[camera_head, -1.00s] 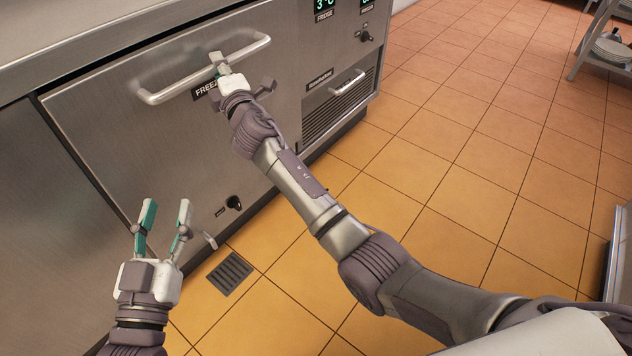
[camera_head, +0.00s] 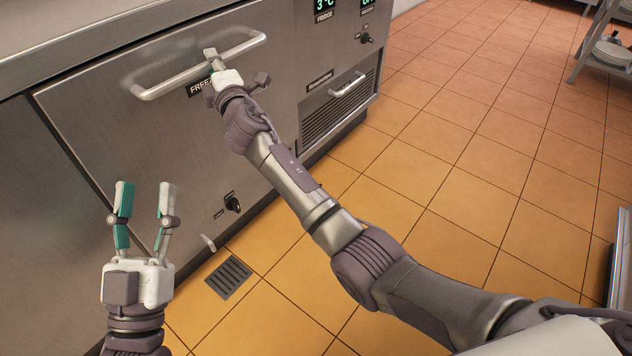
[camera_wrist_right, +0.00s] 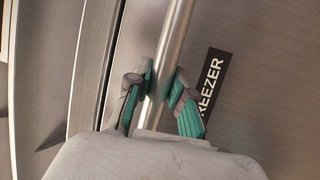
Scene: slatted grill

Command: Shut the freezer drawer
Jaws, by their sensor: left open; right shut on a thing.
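The freezer drawer (camera_head: 110,130) has a wide brushed steel front with a FREEZER label (camera_head: 200,87) and a long bar handle (camera_head: 165,88). The front looks close to flush with the cabinet; I cannot tell whether a small gap stays behind it. My right gripper (camera_head: 212,60) is shut on the bar handle near its middle. The right wrist view shows its fingers (camera_wrist_right: 158,90) on both sides of the bar (camera_wrist_right: 174,45), beside the label (camera_wrist_right: 210,82). My left gripper (camera_head: 145,190) is open and empty, low in front of the drawer's left part.
A steel counter top (camera_head: 90,35) runs above the drawer. A smaller vented panel with a handle (camera_head: 347,88) is at the right. A knob (camera_head: 233,204) sits low on the front. The tiled floor (camera_head: 470,150) is clear; a drain (camera_head: 229,275) lies near the cabinet.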

